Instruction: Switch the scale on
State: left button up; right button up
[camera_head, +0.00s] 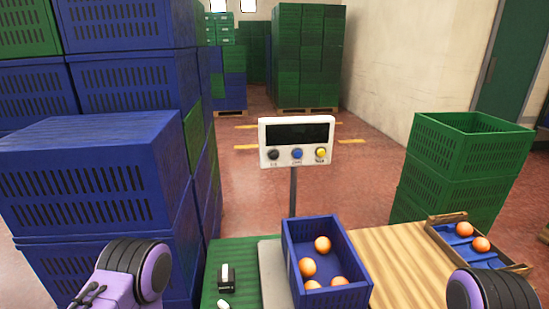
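The scale's white display head (297,142) stands on a thin grey post at the middle of the view. Its dark screen (297,133) shows no digits. Below the screen are a black button (274,154), a blue button (297,154) and a yellow button (320,153); their labels are too small to read. The grey scale platform (272,270) is partly covered by a blue crate (358,265) with several oranges (322,244). Purple and black parts of my arms show at the lower left and lower right. Neither gripper's fingers are in view.
Stacked blue crates (90,175) rise on the left and green crates (465,150) on the right. A shallow tray (447,219) with two oranges lies at the right of the wooden table (405,258). A small black device (226,279) is on the green surface (240,250).

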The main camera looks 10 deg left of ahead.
pick_arm(q)
grip_shut()
dwell(1.5)
